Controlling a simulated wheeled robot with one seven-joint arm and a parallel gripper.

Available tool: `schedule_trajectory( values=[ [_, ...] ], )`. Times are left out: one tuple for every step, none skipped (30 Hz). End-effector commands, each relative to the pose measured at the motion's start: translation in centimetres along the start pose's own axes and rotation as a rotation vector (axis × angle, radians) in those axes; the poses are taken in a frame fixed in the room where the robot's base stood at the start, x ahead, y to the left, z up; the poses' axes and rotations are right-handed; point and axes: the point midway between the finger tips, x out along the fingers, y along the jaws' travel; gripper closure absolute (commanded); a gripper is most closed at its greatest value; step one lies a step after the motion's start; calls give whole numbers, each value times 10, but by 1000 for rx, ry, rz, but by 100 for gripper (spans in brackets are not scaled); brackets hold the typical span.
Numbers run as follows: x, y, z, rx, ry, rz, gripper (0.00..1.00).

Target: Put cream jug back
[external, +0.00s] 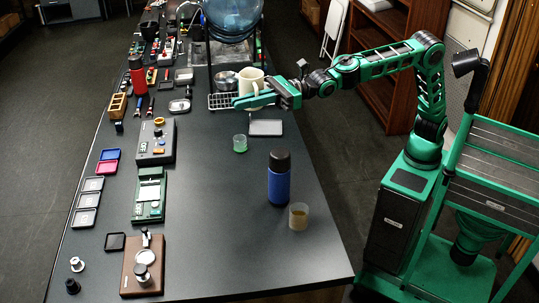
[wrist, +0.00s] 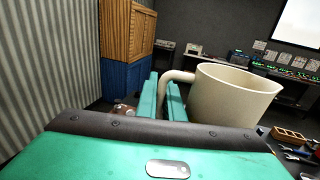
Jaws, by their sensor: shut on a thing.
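The cream jug (external: 251,78) is upright at the far right part of the long table, by the wire rack (external: 220,101). My gripper (external: 243,101) reaches in from the right and is shut on the jug's handle. In the wrist view the jug (wrist: 232,98) is to the right of the green fingers (wrist: 163,92), with its handle running between them. The jug looks held up off the table; the exact gap below it cannot be told. Its inside bottom is hidden.
A metal bowl (external: 226,80) is left of the jug, and a grey tray (external: 265,128) lies nearer. A greenish glass (external: 240,144), blue bottle (external: 279,180) and amber cup (external: 298,216) stand along the right side. A blue water bottle (external: 230,18) is behind. The middle front is clear.

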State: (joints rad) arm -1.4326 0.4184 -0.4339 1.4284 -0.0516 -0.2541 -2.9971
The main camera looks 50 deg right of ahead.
Motion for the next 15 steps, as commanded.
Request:
schedule_trajectory(
  values=[
    [-2,-9,6,0,-2,-5,100],
    [-2,-14,8,0,-1,-8,100],
    [-4,-21,11,0,-1,-12,100],
    [-4,-26,11,0,0,-16,100],
    [-5,-31,12,0,0,-20,100],
    [-6,-37,11,0,1,-24,100],
    [-7,-41,9,0,2,-27,100],
    [-8,-44,6,0,3,-30,100],
    [-8,-48,1,0,2,-36,100],
    [-9,-49,-4,0,4,-38,100],
    [-9,-51,-9,0,4,-41,100],
    [-9,-51,-14,0,3,-43,100],
    [-10,-52,-19,1,4,-46,100],
    [-10,-54,-24,1,4,-49,100],
    [-10,-54,-30,1,3,-51,100]
  ],
)
